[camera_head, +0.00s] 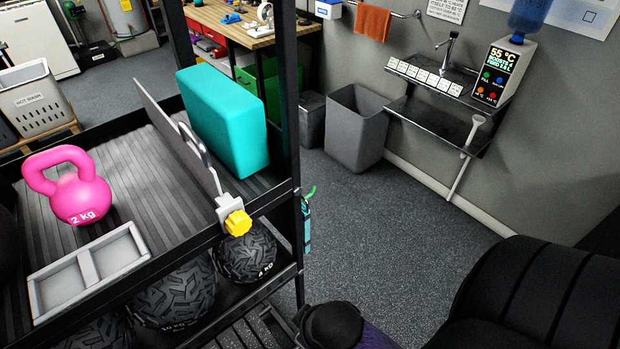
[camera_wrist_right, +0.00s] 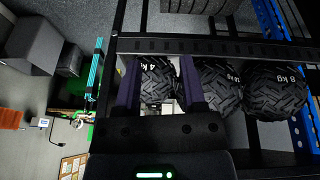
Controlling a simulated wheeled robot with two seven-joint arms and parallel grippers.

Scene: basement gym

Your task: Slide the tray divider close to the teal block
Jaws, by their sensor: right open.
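The teal block (camera_head: 222,118) stands upright on the right part of the ribbed shelf tray (camera_head: 125,165) in the head view. The tray divider (camera_head: 165,130) is a thin grey upright plate left of the block, with a gap between them. It has a loop handle (camera_head: 197,147), and a grey clamp with a yellow knob (camera_head: 238,222) at its front end. In the right wrist view my right gripper (camera_wrist_right: 160,88) is open, its two purple fingers apart and empty, in front of the rack. Its fingertips are not clear in the head view. My left gripper is not in view.
A pink kettlebell (camera_head: 77,190) and a grey two-part dish (camera_head: 90,268) sit on the tray left of the divider. Textured balls (camera_head: 247,252) lie on the shelf below. A black rack post (camera_head: 290,90) rises beside the block. Floor to the right is open.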

